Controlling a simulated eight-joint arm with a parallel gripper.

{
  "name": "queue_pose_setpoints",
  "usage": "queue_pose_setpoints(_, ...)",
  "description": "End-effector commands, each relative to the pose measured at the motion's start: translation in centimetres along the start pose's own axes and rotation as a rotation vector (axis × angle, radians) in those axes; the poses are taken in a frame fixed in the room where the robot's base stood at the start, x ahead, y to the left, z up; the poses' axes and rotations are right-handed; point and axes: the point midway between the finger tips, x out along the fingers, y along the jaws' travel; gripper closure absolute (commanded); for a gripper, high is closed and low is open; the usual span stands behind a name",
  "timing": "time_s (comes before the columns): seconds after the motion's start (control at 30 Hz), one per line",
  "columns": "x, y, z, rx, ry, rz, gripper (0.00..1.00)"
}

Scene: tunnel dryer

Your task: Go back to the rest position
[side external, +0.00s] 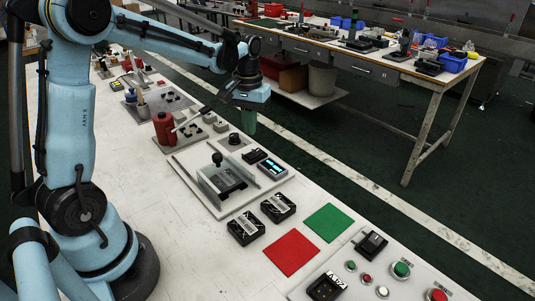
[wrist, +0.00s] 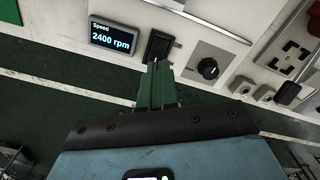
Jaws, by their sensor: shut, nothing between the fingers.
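My gripper (side external: 247,128) hangs from the blue arm over the far edge of the white bench, with its green fingers pointing down. The fingers are shut and empty; in the wrist view my gripper (wrist: 158,66) shows its fingertips just below the black rocker switch (wrist: 161,45) in the picture. I cannot tell whether they touch it. Left of the switch, a lit display (wrist: 110,36) reads "Speed 2400 rpm". A black knob (wrist: 208,67) is to the right. In the side view, the dryer unit with its clear cover (side external: 215,180) stands on a pale base plate (side external: 225,208).
Two black boxes with labels (side external: 278,207) (side external: 245,228) lie near a green mat (side external: 329,222) and a red mat (side external: 291,252). A button panel (side external: 375,278) is at the front right. A red bottle (side external: 164,128) and several fixtures stand left of my gripper. Open floor lies beyond the bench.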

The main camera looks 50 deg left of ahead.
Motion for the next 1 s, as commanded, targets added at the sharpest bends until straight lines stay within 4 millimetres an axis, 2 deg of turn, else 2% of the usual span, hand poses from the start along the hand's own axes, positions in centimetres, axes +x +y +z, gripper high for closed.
queue_pose_setpoints(0.33,-0.2,0.0,0.1,0.001,0.001,0.000,1.00)
queue_pose_setpoints(0.47,-0.9,0.4,0.8,0.023,0.025,0.006,1.00)
queue_pose_setpoints(0.57,-2.0,1.0,2.0,0.065,0.072,0.018,1.00)
queue_pose_setpoints(0.8,-4.5,2.5,6.4,0.201,0.228,0.059,1.00)
queue_pose_setpoints(1.0,-5.4,3.3,10.1,0.312,0.361,0.095,1.00)
